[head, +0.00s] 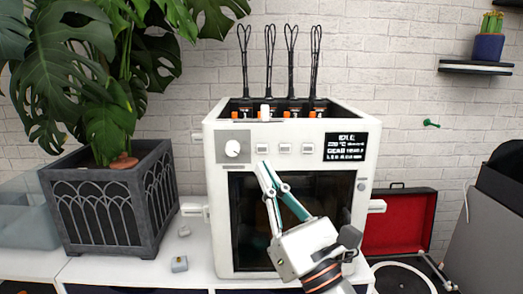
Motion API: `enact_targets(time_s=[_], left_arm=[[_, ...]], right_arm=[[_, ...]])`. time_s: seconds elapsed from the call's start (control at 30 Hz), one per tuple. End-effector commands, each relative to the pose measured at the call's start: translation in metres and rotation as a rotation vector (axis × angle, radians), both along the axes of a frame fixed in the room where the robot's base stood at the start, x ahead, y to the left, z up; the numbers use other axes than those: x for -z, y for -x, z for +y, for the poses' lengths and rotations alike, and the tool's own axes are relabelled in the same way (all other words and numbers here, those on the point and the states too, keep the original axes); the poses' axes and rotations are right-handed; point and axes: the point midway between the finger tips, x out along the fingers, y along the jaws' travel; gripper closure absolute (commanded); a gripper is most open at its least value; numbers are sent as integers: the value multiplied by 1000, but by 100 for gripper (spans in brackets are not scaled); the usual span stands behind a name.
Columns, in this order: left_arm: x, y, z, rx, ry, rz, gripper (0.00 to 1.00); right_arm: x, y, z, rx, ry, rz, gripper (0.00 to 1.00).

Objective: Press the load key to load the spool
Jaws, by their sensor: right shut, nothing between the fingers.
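A white printer-like machine (290,127) stands on the white counter. Its front panel has a round white knob (233,149) on a grey plate. To the right of the knob are three small white keys: left (262,148), middle (285,149) and right (307,149). Their labels are too small to read, so I cannot tell which is the load key. A black display (346,146) shows white text that seems to begin with "IDLE". My right gripper (264,166) is shut and empty, its tips just below the left key. I cannot tell contact. My left gripper is out of view.
A large leafy plant in a dark planter (117,205) stands at left. Two small grey blocks (180,264) (184,231) lie on the counter. A red open case (400,222) is behind at right. Several black looped stalks (269,60) rise from the machine's top.

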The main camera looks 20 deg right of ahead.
Motion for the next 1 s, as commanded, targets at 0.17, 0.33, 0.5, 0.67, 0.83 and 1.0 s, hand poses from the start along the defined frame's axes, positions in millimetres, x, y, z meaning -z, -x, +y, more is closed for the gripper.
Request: enact_targets(time_s=[0.17, 0.33, 0.5, 0.67, 0.83, 1.0], left_arm=[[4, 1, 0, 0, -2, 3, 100], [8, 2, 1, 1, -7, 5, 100], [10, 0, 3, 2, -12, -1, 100], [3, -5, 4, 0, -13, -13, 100], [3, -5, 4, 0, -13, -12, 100], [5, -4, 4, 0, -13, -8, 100]], right_arm=[[1, -15, -4, 2, 1, 0, 100], [2, -37, -11, 1, 0, 1, 100], [2, -58, -17, -1, 0, 2, 100], [0, -73, -21, 1, 1, 1, 100], [0, -81, -23, 0, 0, 0, 100], [0, -83, -24, 0, 0, 0, 100]])
